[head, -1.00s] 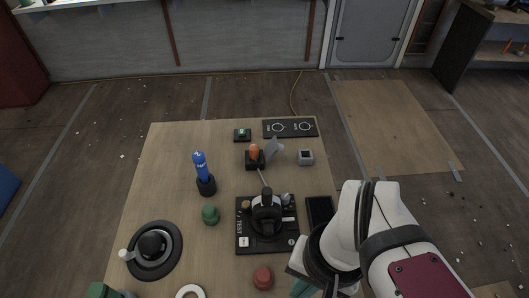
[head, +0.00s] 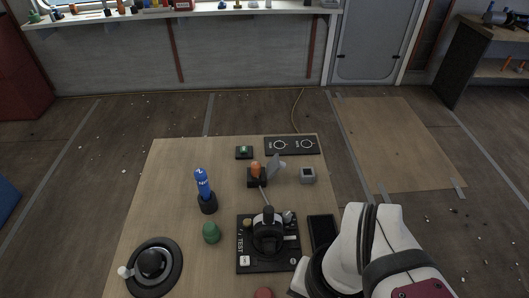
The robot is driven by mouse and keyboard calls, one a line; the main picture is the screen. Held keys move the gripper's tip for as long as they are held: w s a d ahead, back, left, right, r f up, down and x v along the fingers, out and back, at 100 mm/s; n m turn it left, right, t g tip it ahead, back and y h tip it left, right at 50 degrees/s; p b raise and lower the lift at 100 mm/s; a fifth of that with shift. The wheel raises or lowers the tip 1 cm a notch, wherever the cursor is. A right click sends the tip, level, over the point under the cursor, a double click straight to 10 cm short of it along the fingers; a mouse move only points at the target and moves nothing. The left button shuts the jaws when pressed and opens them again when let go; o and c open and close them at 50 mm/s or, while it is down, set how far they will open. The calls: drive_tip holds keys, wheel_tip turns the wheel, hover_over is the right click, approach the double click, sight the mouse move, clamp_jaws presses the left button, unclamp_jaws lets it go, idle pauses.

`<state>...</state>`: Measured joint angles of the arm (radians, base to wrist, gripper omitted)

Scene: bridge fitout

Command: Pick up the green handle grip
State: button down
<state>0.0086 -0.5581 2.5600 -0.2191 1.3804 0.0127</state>
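A small green domed piece (head: 211,232), which may be the green handle grip, stands on the wooden table (head: 165,205) left of the black test panel. My arm comes in at the lower right, with its white wrist beside the panel's lower right corner. The fingers of my gripper are below the picture's edge, so I cannot see whether they hold anything.
A black test panel (head: 245,225) with a lever stands mid-table. A blue bottle-like piece (head: 203,185) in a black holder, an orange-topped switch (head: 256,169), a grey box (head: 308,176) and a round black base (head: 170,284) stand around it. The table's left side is fairly clear.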

drive_tip(key=shift+c, duration=0.9)
unclamp_jaws()
drive_tip(key=m+h, duration=0.2)
drive_tip(key=m, duration=0.7)
hover_over(210, 226)
wheel_tip(210, 226, down, 7)
wheel_tip(210, 226, down, 14)
drive_tip(key=shift+r, duration=0.2)
clamp_jaws()
